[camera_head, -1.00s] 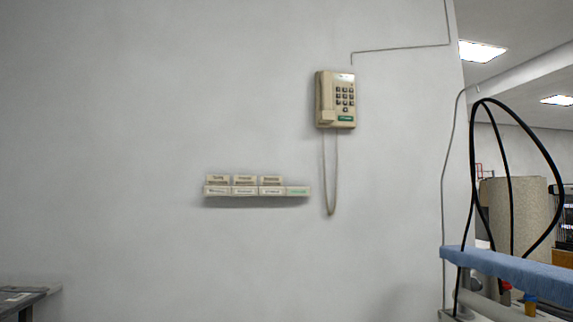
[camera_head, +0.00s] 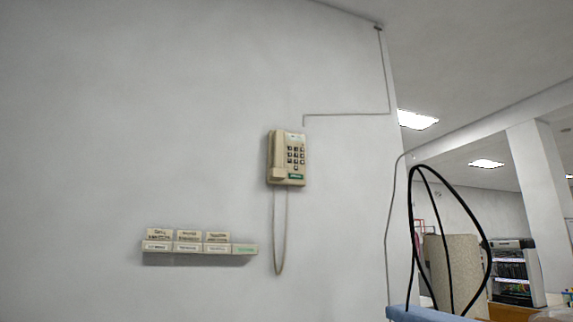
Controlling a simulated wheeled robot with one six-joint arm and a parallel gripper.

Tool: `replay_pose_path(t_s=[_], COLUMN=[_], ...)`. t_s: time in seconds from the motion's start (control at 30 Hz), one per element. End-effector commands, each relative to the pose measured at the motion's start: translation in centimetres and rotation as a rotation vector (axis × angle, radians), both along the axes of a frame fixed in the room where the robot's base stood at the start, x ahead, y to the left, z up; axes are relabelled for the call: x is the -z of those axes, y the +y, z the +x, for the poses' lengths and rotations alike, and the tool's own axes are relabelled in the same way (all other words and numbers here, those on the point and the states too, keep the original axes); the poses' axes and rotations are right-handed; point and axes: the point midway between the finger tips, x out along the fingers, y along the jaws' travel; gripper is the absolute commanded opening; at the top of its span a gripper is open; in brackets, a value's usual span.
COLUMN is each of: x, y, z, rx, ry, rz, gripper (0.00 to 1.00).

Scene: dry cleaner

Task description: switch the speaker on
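No speaker that I can make out is in view. My gripper is not in view either. The camera faces a plain grey-white wall (camera_head: 120,110) with a beige wall telephone (camera_head: 287,157) on it. The telephone has a handset on its left side, a dark keypad and a green label, and its cord hangs below in a loop.
A small wall rack (camera_head: 200,247) with several labelled cards is left of the phone cord. At the lower right are a blue padded board (camera_head: 425,314), looping black cables (camera_head: 412,240) and a beige speckled cylinder (camera_head: 455,270). A shelf unit (camera_head: 515,272) stands farther back.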

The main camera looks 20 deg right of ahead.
Motion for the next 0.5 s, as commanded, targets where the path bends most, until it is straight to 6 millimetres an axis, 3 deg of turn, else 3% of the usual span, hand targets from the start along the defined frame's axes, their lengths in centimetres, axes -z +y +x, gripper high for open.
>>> replay_pose_path(t_s=[0.03, 0.1, 0.5], x=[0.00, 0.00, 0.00], y=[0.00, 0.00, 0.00], z=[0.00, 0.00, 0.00], rx=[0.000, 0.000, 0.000], ry=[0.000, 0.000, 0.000], rz=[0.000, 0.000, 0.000], gripper=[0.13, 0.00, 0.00])
